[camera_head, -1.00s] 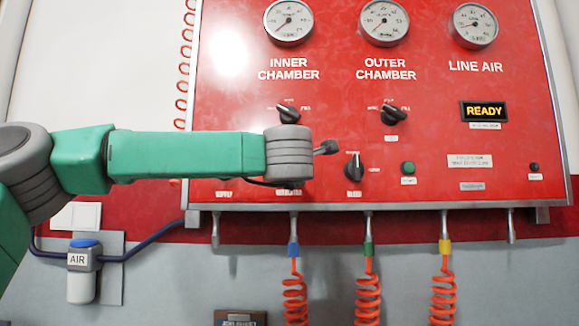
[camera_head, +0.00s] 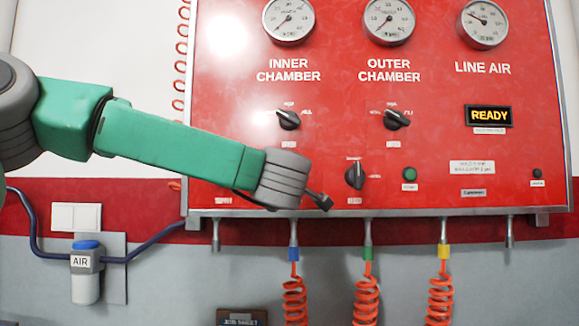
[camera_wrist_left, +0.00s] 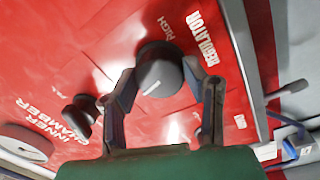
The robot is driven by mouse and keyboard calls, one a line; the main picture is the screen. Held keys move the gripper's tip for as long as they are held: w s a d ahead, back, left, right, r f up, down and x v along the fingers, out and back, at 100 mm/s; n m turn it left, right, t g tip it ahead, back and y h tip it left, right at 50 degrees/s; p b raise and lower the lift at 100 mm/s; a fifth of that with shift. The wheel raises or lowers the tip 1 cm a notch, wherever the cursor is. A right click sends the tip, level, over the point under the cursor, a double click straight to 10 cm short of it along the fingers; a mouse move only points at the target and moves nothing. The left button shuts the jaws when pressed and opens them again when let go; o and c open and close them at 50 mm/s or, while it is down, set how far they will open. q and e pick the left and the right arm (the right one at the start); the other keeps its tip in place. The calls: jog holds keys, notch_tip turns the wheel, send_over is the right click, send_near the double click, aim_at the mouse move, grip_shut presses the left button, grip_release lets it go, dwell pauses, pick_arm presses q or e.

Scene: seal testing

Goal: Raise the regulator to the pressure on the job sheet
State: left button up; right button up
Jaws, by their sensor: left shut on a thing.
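The regulator knob (camera_wrist_left: 160,72) is dark and round. In the left wrist view it sits between the two fingers of my left gripper (camera_wrist_left: 168,82), which is shut on it. The REGULATOR label (camera_wrist_left: 203,40) is beside it on the red panel (camera_wrist_left: 100,35). My right gripper is not in view.
Other knobs for the inner chamber (camera_head: 288,119), outer chamber (camera_head: 396,119) and bleed (camera_head: 355,175) are close by. A display (camera_head: 488,115) reads READY. Orange coiled hoses (camera_head: 367,298) hang below. An AIR filter unit (camera_head: 87,270) is at the lower left.

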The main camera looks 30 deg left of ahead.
pick_arm(q)
jog(key=shift+r+m+p, duration=0.15)
jog(key=shift+m+p, duration=1.35)
jog(key=shift+m, duration=0.5)
jog(key=o, duration=0.9)
jog(key=shift+o, duration=1.3)
jog(key=shift+w+a, duration=0.1)
jog(key=shift+w, duration=0.1)
jog(key=shift+w+a+f, duration=0.1)
jog(key=shift+w+f, duration=0.1)
jog(key=shift+f, duration=0.1)
jog(key=v, duration=1.1)
jog(key=shift+s, duration=0.35)
